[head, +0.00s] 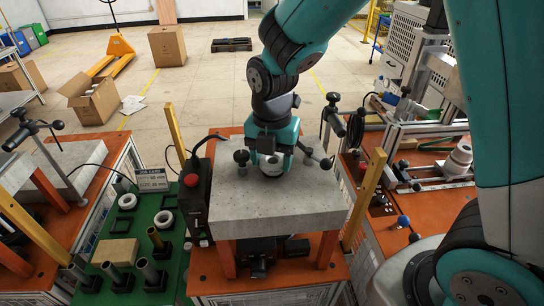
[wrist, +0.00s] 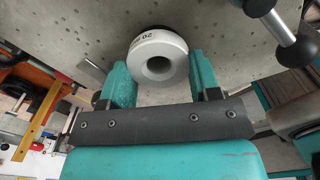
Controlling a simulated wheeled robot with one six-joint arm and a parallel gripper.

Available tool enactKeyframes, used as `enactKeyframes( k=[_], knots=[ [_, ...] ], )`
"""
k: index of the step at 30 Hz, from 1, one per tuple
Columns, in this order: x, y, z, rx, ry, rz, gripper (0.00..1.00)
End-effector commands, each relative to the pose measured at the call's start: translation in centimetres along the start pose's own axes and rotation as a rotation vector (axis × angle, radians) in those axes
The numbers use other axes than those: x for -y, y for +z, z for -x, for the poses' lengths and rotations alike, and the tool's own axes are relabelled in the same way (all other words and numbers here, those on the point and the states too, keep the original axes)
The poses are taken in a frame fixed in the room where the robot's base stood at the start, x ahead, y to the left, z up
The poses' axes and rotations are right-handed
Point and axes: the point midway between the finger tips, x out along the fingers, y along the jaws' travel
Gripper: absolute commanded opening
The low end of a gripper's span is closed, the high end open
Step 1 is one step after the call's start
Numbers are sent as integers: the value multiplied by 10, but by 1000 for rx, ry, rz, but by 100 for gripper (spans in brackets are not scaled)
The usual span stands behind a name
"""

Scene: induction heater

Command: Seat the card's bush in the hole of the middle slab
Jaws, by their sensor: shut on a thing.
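My gripper (head: 270,165) is over the middle of the grey middle slab (head: 310,205). In the wrist view its two teal fingers (wrist: 160,78) are shut on a pale ring-shaped bush (wrist: 172,47), holding its sides. The bush has a number on its face that looks like 20. In the head view the bush (head: 270,183) is low at the slab top. A dark edge shows behind it in the wrist view, but the slab's hole is mostly hidden, and I cannot tell whether the bush is in it. The job card (head: 152,181) stands left; its sizes are hard to read.
A green bench (head: 98,270) at left holds other rings (head: 127,201) and several upright cylinders (head: 148,270). A black box with a red button (head: 191,180) is beside the slab. Knobbed clamps (head: 330,110) stand near its back. Yellow posts (head: 365,195) flank it.

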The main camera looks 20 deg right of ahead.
Motion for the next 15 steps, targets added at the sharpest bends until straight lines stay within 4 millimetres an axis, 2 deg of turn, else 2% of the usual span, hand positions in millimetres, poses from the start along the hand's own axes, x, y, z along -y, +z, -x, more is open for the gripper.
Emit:
enactKeyframes(
  k=[15],
  knots=[
    [0,0,-10,0,0,0,28]
  ],
)
